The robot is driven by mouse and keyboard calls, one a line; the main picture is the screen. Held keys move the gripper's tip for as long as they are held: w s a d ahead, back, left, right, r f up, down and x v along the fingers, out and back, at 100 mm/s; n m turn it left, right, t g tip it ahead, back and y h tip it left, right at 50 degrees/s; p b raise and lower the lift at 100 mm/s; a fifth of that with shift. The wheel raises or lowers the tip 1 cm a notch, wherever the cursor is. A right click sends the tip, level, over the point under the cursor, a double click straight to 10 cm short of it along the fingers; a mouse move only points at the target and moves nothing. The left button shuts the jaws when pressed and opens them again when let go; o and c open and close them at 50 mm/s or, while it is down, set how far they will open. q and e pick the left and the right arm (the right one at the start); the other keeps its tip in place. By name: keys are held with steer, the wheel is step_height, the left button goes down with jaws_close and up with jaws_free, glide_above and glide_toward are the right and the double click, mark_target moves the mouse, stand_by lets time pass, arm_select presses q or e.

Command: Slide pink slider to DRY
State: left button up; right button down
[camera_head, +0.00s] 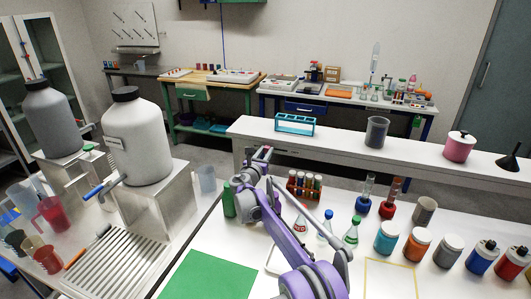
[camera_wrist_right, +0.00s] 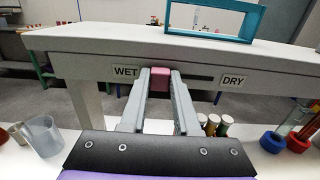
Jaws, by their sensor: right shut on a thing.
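The pink slider (camera_wrist_right: 160,77) shows in the right wrist view, in a dark slot on the front face of the white raised shelf (camera_wrist_right: 90,45). It is at the left end of the slot, beside the WET label (camera_wrist_right: 125,71). The DRY label (camera_wrist_right: 233,80) is at the right end, and the slot between is empty. My right gripper (camera_wrist_right: 160,84) is shut on the slider, one finger on each side. In the head view my right gripper (camera_head: 262,154) is at the shelf's front; the slider cannot be made out there. My left gripper is not in view.
A teal rack (camera_head: 295,124), a dark beaker (camera_head: 376,132) and a pink pot (camera_head: 459,146) stand on the shelf. Below it, a rack of capped tubes (camera_head: 304,186), flasks and jars stand near my right arm. A white carboy (camera_head: 137,140) is at left.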

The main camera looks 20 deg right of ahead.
mark_target(285, 150)
stand_by(0.4)
steer(key=s+d, duration=0.1)
steer(key=s+d+b, duration=0.1)
steer(key=d, duration=0.1)
steer(key=s+d, duration=0.1)
steer(key=d, duration=0.1)
steer(key=shift+s+d, duration=0.15)
steer(key=shift+s, duration=0.15)
steer(key=shift+w+f, duration=0.1)
steer(key=c, duration=1)
jaws_free()
steer(key=shift+c, duration=0.2)
steer(key=o, duration=0.4)
steer(key=shift+d, duration=0.1)
